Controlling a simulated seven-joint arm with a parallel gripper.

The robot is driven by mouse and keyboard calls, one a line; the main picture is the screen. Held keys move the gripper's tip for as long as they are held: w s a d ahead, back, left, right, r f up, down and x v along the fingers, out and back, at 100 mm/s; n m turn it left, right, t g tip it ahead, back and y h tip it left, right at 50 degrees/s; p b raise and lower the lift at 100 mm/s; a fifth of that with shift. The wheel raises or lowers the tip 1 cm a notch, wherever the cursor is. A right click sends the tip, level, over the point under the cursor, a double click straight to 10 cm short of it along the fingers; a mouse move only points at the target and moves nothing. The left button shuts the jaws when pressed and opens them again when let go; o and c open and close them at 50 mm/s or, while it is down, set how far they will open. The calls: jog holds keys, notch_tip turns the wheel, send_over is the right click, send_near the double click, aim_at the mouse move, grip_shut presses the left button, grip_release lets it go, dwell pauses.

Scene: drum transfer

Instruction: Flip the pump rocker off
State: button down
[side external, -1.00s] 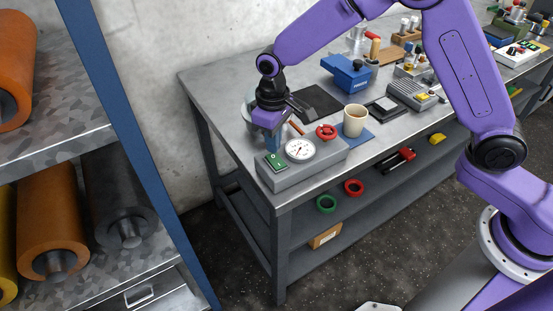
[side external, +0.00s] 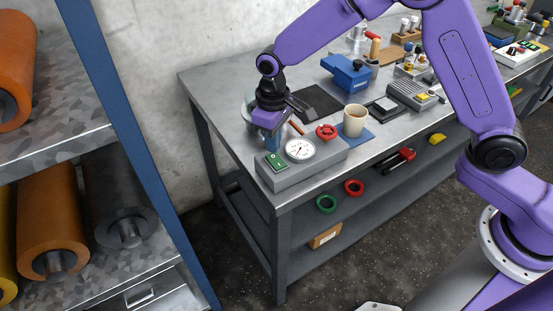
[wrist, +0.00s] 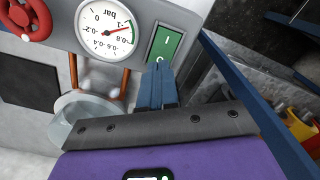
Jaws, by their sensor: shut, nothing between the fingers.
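The pump rocker is a green switch (side external: 276,164) with white marks, on the left end of a grey pump box (side external: 315,171). In the wrist view the rocker (wrist: 165,42) shows its I mark; the O end is partly hidden by my fingertips. My gripper (side external: 272,147) points down just behind the rocker, its blue fingers shut and empty. In the wrist view the fingertips (wrist: 158,68) are at the O end; I cannot tell whether they touch it. The gauge (wrist: 107,29) beside the rocker has its red needle near the -1 end.
A red handwheel (side external: 326,132) sits on the box, right of the gauge. A clear vessel (wrist: 90,112) with copper-coloured pipes stands behind the box. A cream cup (side external: 354,120) on a blue mat and a blue vise (side external: 349,73) stand farther along the bench.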

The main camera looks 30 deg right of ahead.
aim_at(274, 157)
jog(key=shift+f, duration=1.2)
dwell(0.8)
jog(key=shift+r, duration=3.5)
jog(key=shift+s, duration=0.1)
jog(key=s+d+r+n, duration=0.1)
jog(key=s+d+n, duration=0.1)
jog(key=s+d, duration=0.4)
jog(key=s+d+r+n, duration=0.2)
jog(key=s+d, duration=0.4)
jog(key=s, duration=0.8)
jog(key=s+d+r+n, duration=0.2)
jog(key=s+d, duration=0.5)
jog(key=s, duration=0.3)
jog(key=shift+r+n, duration=0.25)
jog(key=shift+n, duration=0.05)
jog(key=shift+d, duration=0.1)
